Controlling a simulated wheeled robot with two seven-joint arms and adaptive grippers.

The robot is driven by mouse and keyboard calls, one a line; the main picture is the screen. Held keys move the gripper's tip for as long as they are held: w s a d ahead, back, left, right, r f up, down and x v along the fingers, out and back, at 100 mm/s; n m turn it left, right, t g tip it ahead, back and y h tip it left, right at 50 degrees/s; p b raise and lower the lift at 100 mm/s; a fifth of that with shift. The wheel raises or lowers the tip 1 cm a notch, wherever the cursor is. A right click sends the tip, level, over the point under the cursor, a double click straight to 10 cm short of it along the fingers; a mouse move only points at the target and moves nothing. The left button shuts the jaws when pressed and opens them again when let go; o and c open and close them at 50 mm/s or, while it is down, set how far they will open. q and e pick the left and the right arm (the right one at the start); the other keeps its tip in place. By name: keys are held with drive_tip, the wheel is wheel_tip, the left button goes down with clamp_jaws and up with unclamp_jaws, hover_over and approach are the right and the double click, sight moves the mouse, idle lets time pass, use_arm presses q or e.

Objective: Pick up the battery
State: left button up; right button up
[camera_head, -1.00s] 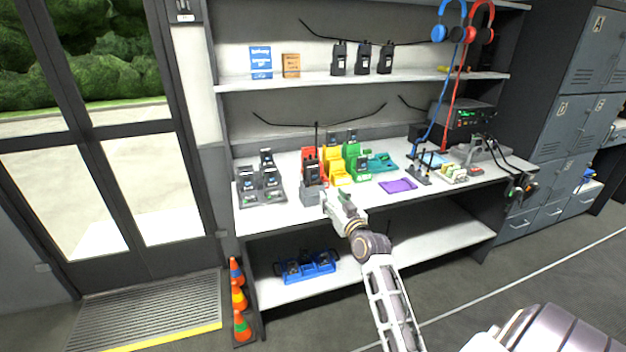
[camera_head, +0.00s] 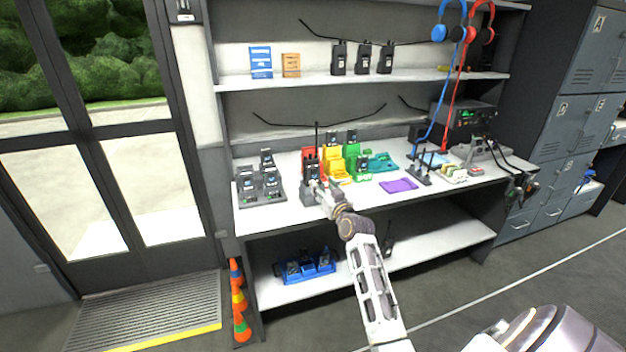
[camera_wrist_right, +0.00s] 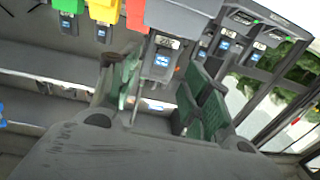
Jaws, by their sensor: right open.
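My right gripper (camera_head: 318,190) reaches to the front edge of the worktop, at a dark handheld radio (camera_head: 311,170) with a tall antenna in a grey charger (camera_head: 306,197). In the right wrist view the gripper (camera_wrist_right: 163,95) is open. Its green-padded fingers are apart, and a grey unit with a small lit screen (camera_wrist_right: 160,62) shows between and beyond them. I cannot tell whether a finger touches it. No separate battery can be told for certain; the gripper hides part of the charger. My left gripper is not in view.
Red (camera_head: 308,153), yellow (camera_head: 334,160) and green (camera_head: 352,155) holders stand close behind and to the right. A grey charger bank with several radios (camera_head: 260,192) is on the left. A purple mat (camera_head: 398,186) lies to the right. The lower shelf holds a blue charger tray (camera_head: 308,272).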

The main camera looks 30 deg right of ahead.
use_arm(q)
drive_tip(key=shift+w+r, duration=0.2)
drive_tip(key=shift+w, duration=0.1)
use_arm(e)
drive_tip(key=shift+w, duration=0.3)
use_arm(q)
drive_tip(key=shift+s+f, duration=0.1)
